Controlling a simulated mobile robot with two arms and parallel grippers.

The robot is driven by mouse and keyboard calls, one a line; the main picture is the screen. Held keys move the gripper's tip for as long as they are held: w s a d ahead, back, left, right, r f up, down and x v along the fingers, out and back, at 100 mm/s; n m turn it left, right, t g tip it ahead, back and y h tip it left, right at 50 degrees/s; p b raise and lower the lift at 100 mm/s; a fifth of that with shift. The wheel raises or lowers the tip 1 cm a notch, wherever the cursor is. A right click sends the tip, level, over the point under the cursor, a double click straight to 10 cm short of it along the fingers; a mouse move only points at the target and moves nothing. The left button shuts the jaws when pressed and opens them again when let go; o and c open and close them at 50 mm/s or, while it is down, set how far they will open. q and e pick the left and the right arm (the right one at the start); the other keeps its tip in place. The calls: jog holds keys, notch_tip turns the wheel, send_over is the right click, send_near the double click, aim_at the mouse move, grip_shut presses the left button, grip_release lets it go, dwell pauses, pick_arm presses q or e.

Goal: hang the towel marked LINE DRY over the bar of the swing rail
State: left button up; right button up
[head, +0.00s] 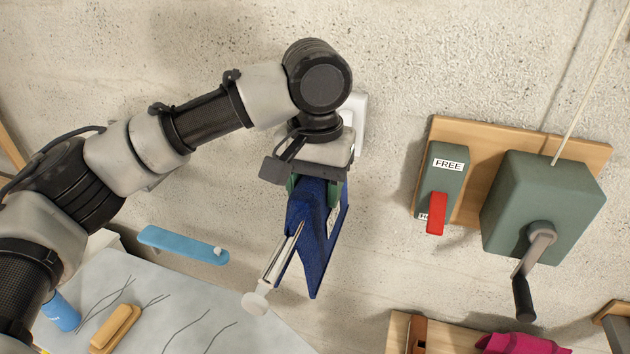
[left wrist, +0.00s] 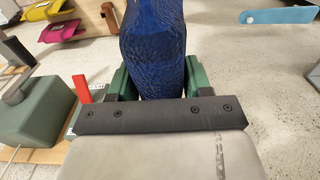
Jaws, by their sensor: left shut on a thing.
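My left gripper (head: 317,190) is shut on a dark blue towel (head: 326,245), which hangs down from the green fingers in folds. The towel also fills the space between the fingers in the left wrist view (left wrist: 157,45). A pale bar with a round white end cap (head: 255,303), seemingly the swing rail, slants up to the towel in the head view. It overlaps the towel's left side; I cannot tell whether the cloth lies over it. My right gripper is not in view.
A green crank box (head: 540,205) and a red lever (head: 436,214) under a FREE label are on a wooden board at right. A shelf below holds magenta cloth (head: 520,345). A light blue bar (head: 183,244) is left, above a grey surface with a brush (head: 116,328).

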pick_arm(q)
jog(key=shift+f, duration=0.2)
dwell(0.3)
jog(key=shift+f, duration=0.5)
jog(key=o, duration=1.5)
